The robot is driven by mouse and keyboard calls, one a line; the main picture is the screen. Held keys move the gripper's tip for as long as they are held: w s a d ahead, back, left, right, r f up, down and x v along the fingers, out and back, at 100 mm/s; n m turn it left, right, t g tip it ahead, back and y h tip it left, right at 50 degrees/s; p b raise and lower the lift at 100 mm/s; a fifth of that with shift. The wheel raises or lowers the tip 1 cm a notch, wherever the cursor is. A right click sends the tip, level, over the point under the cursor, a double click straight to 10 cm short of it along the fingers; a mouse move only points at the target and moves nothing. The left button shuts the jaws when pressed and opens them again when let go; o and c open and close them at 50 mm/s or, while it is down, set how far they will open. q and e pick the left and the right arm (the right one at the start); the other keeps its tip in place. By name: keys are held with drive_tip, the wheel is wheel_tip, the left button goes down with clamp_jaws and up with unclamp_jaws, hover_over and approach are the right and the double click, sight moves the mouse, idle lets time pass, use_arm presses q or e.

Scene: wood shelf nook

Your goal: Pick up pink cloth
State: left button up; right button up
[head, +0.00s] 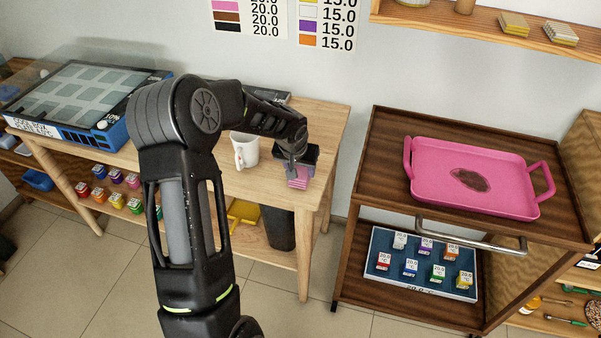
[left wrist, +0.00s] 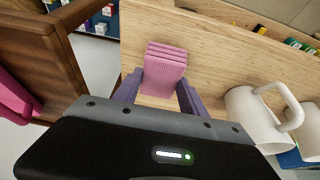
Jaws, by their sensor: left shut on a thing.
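The pink cloth (head: 298,182) is a small folded stack near the front right corner of the wooden table (head: 323,135). My left gripper (head: 299,166) is over it, pointing down. In the left wrist view the pink cloth (left wrist: 164,70) shows its ribbed, layered folds between the two purple fingers of the left gripper (left wrist: 160,92). The fingers are shut on the cloth from both sides. I cannot tell whether the cloth is still touching the table. My right gripper is not in view.
A white mug (head: 244,150) stands left of the gripper; in the left wrist view a second mug (left wrist: 312,130) shows at the edge. A dark bin (head: 278,228) is below. A brown cart (head: 385,150) with a pink tray (head: 420,190) stands right, across a gap.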

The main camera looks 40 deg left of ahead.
sight(300, 172)
use_arm(q)
wheel_tip(300, 172, up, 9)
drive_tip(key=shift+f+b, duration=0.2)
drive_tip(key=shift+b, duration=0.2)
